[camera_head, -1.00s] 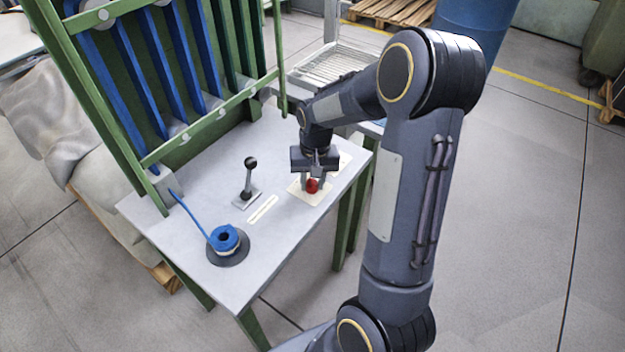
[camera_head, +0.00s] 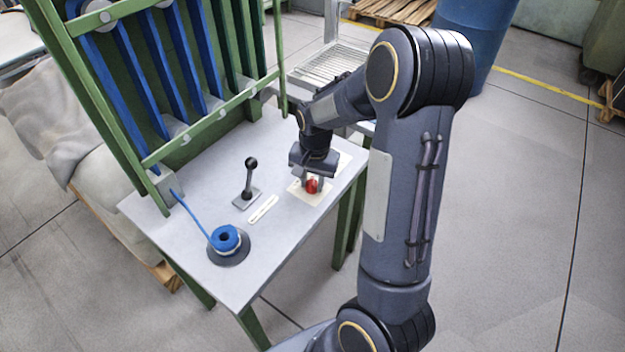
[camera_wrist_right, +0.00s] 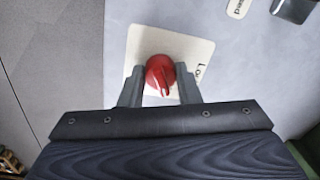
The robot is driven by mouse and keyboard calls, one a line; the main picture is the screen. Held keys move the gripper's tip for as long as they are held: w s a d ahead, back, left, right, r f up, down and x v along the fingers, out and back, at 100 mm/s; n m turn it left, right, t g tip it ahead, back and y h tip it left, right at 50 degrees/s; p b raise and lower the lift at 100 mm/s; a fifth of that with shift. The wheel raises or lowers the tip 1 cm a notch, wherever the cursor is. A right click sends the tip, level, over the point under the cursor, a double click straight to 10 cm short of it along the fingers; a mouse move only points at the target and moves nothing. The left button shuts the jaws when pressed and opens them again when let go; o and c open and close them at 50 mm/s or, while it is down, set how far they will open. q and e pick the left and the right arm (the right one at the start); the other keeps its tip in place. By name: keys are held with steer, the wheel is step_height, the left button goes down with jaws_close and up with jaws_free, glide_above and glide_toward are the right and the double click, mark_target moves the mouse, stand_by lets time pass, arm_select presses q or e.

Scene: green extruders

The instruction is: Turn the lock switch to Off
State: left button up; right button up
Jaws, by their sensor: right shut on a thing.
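The lock switch is a red rotary knob (camera_head: 311,186) on a cream label plate (camera_head: 297,191) at the right part of the grey table. My right gripper (camera_head: 312,184) points down over it, with a finger on each side of the knob, shut on it. In the right wrist view the red knob (camera_wrist_right: 160,75) sits between the two grey fingertips (camera_wrist_right: 160,84). Its raised ridge points toward the gripper, slightly right. The label (camera_wrist_right: 192,47) shows "Lo" at its right side; the rest of the lettering is hidden or cannot be read. My left gripper is not in view.
A black ball-topped lever (camera_head: 249,180) stands left of the switch, with a narrow label strip (camera_head: 263,209) between them. A blue spool (camera_head: 226,238) sits near the table's front left. The green frame (camera_head: 110,130) with blue bars rises behind the table (camera_head: 225,285).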

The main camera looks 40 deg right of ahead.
mark_target(314, 184)
steer(key=o, duration=1)
steer(key=shift+r, duration=0.1)
step_height(314, 184, up, 8)
steer(key=shift+s+d+f+p, duration=0.1)
steer(key=shift+s+f+p, duration=0.05)
steer(key=shift+p, duration=0.15)
